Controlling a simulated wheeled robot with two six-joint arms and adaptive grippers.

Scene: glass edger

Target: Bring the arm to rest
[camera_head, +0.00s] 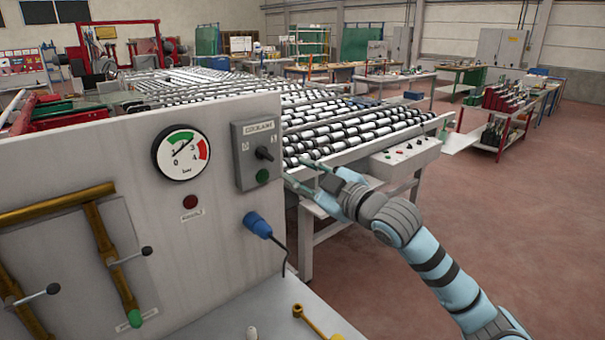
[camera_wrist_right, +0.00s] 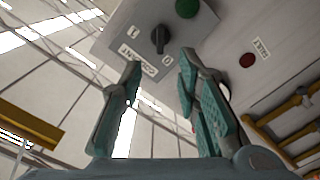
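My right arm comes in from the lower right in the head view. Its gripper (camera_head: 296,171) is open and empty, just right of the grey switch box (camera_head: 246,172) on the pale machine panel. The box carries a black rotary knob (camera_head: 263,153) and a green button (camera_head: 263,175). In the right wrist view the two teal fingers stand apart (camera_wrist_right: 160,62), with the knob (camera_wrist_right: 158,40) and part of the green button (camera_wrist_right: 187,7) beyond them. The fingers appear clear of the box. My left gripper is not in view.
The panel also has a pressure gauge (camera_head: 181,152), a red button (camera_head: 190,202), a blue plug (camera_head: 257,224) with a cable, and brass pipes (camera_head: 55,208) with levers. A roller conveyor (camera_head: 350,128) with a control box (camera_head: 405,156) stands behind my gripper. Open floor (camera_head: 525,220) lies to the right.

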